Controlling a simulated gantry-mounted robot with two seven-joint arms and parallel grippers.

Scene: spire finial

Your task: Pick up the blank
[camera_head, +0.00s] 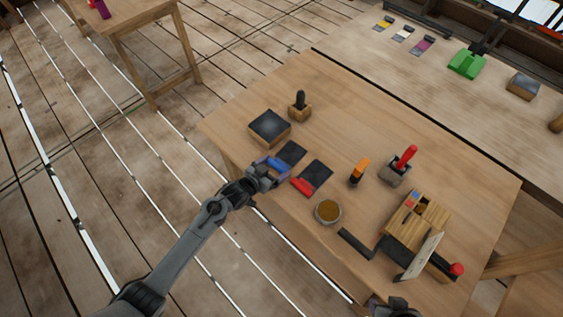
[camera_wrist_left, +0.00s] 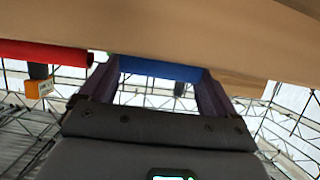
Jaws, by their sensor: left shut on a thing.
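A blue cylinder (camera_head: 277,163) is at the table's near left edge, by a dark mat (camera_head: 291,152). My left gripper (camera_head: 270,170) is shut on it. In the left wrist view the blue cylinder (camera_wrist_left: 160,69) spans between the two purple fingers of my left gripper (camera_wrist_left: 157,78), right by the tan table surface. I cannot tell whether it touches the table. A red cylinder (camera_head: 302,187) lies beside it at another dark mat (camera_head: 316,174). Which one is the blank is not marked. Part of my right gripper (camera_head: 395,308) shows at the bottom edge; its fingers are not clear.
The wooden table (camera_head: 330,95) also holds a dark-topped block (camera_head: 269,127), a round bowl (camera_head: 327,211), an orange-handled tool (camera_head: 359,172), a red-handled tool (camera_head: 405,158) and a wooden fixture (camera_head: 418,222). A long bench (camera_head: 380,65) runs behind. The table's far middle is clear.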

